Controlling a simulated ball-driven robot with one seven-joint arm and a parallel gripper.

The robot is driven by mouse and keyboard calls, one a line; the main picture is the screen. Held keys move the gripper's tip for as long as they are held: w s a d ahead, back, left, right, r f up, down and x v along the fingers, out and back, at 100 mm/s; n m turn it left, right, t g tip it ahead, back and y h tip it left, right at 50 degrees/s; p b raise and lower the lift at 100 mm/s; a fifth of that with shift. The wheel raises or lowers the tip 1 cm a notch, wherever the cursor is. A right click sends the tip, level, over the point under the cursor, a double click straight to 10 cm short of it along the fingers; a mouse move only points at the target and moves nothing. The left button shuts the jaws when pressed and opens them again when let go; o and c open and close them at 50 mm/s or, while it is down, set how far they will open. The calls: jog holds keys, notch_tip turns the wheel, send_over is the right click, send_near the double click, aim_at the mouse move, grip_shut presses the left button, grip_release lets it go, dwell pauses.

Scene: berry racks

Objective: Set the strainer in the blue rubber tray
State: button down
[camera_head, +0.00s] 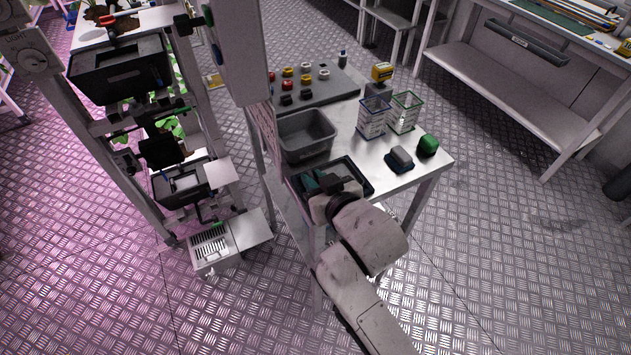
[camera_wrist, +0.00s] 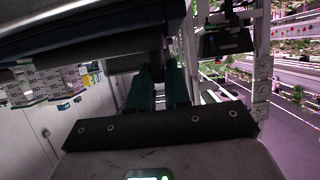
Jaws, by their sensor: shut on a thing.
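My gripper (camera_head: 318,183) is at the near left edge of the table, over a dark blue-black tray (camera_head: 363,174). The tray's right and far rim shows; my wrist covers the rest. In the wrist view my gripper's two teal fingers (camera_wrist: 160,85) are a short way apart, with a dark thing between their tips. I take this to be the strainer, but its mesh and outline cannot be made out. I cannot tell whether it touches the tray.
A grey bin (camera_head: 306,136) stands just behind the tray. Two clear boxes (camera_head: 388,114), a dark block with a grey top (camera_head: 399,159) and a green object (camera_head: 428,146) stand to the right. A grey mat (camera_head: 325,87) with several small items lies behind. A rack (camera_head: 110,130) stands left.

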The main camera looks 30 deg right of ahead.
jog(key=shift+f, duration=0.35)
jog(key=shift+f, duration=0.1)
jog(key=c, duration=1.1)
grip_release()
jog(key=v, duration=1.2)
jog(key=shift+b, duration=0.3)
jog(key=s+d+f+g, duration=0.2)
jog(key=s+f+g, duration=0.2)
jog(key=s+f, duration=0.2)
jog(key=s+d+f+g, duration=0.3)
jog(key=s+f+g, duration=0.1)
jog(key=s+f, duration=0.2)
jog(key=s+d+f+g, duration=0.2)
jog(key=s+f+g, duration=0.2)
jog(key=s+f, duration=0.2)
jog(key=shift+s+d+f+g, duration=0.3)
jog(key=shift+d+f, duration=0.1)
jog(key=shift+f, duration=0.1)
